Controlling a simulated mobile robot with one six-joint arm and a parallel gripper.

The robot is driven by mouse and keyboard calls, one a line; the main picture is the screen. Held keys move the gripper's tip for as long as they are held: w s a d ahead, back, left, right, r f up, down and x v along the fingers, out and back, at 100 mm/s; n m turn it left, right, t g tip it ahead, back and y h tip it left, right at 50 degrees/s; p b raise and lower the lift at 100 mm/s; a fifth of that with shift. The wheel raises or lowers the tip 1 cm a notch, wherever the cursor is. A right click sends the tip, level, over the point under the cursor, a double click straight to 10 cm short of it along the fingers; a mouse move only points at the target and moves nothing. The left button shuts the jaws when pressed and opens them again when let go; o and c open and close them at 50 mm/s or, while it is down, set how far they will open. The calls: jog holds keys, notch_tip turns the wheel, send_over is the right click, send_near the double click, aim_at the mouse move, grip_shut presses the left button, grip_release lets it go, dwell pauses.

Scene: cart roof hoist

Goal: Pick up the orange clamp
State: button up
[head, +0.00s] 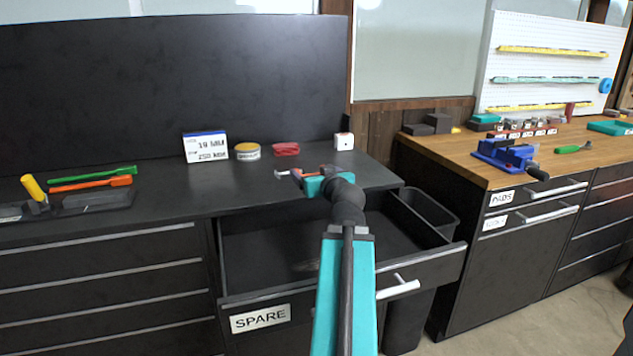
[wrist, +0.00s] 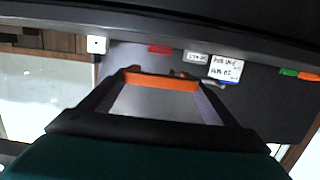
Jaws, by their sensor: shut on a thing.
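The orange clamp (wrist: 160,82) spans the gap between the fingertips of my gripper (wrist: 162,86) in the wrist view. My gripper is shut on it. In the head view, my gripper (head: 306,178) is above the dark worktop near its front edge, by the open drawer. A little of the clamp's orange (head: 327,169) shows there behind the teal gripper body, and a grey metal end (head: 282,173) sticks out to the left. The rest of the clamp is hidden by my gripper. I cannot tell for sure whether it is clear of the worktop.
The open SPARE drawer (head: 261,318) looks empty, with a dark bin (head: 405,318) to its right. A sign (head: 206,147), yellow-topped tin (head: 247,152), red item (head: 286,149) and white block (head: 344,141) stand behind. A blue vise (head: 505,154) is on the wooden bench.

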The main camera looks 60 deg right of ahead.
aim_at(300, 173)
jog(key=shift+s+a+b, duration=0.1)
jog(key=shift+a+b, duration=1.5)
jog(key=shift+b, duration=1.25)
jog(key=shift+s+a+r+b, duration=0.1)
jog(key=shift+a+r+b, duration=0.1)
jog(key=shift+a+b, duration=0.7)
jog(key=shift+d, duration=0.15)
